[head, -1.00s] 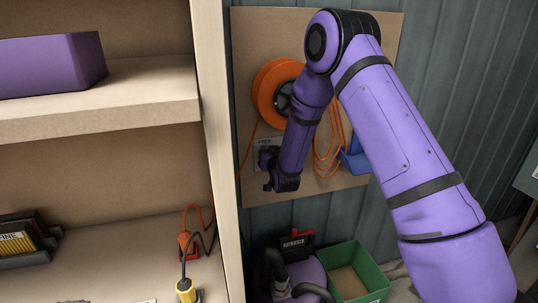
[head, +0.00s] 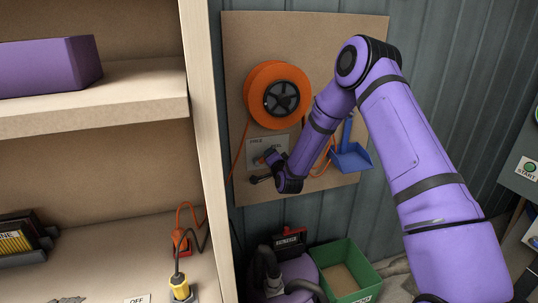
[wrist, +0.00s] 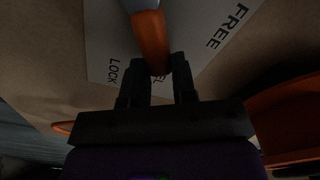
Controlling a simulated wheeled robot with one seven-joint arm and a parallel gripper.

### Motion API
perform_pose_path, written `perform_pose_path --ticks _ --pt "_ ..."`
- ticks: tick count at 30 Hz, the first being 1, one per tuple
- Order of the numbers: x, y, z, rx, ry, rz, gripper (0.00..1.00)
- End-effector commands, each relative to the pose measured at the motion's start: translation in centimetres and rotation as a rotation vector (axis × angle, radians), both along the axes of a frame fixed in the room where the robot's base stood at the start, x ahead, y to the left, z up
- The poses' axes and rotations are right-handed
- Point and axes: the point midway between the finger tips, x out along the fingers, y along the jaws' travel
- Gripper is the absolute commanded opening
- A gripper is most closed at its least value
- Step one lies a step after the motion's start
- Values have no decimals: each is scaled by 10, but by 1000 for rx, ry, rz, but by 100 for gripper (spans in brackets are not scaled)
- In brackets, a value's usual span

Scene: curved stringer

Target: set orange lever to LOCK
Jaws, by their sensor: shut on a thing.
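The orange lever (wrist: 150,38) runs down from the top of the wrist view, over a pale label plate (wrist: 206,52). Its end lies between the two dark fingers of my gripper (wrist: 162,78), which is shut on it. The word LOCK is just left of the lever end, and FREE is farther off at upper right; another word is mostly hidden behind the lever and fingers. In the head view the plate (head: 282,142) sits below the orange reel (head: 278,95), with my gripper (head: 262,168) at its lower left. The lever cannot be made out there.
The reel and a blue dustpan (head: 351,158) hang on the brown board (head: 330,40). Orange cable hangs beside my forearm. A wooden shelf (head: 201,150) stands close on the left. A green bin (head: 348,279) and a purple machine (head: 298,272) stand below the board.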

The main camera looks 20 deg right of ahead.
Motion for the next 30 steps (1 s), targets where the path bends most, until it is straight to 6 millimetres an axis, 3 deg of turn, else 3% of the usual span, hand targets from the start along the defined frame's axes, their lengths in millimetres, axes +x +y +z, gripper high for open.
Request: perform_pose_path --ticks 15,30 --pt "-1 -10 -26 426 2 -2 0" --pt "0 -10 -35 576 2 0 0"
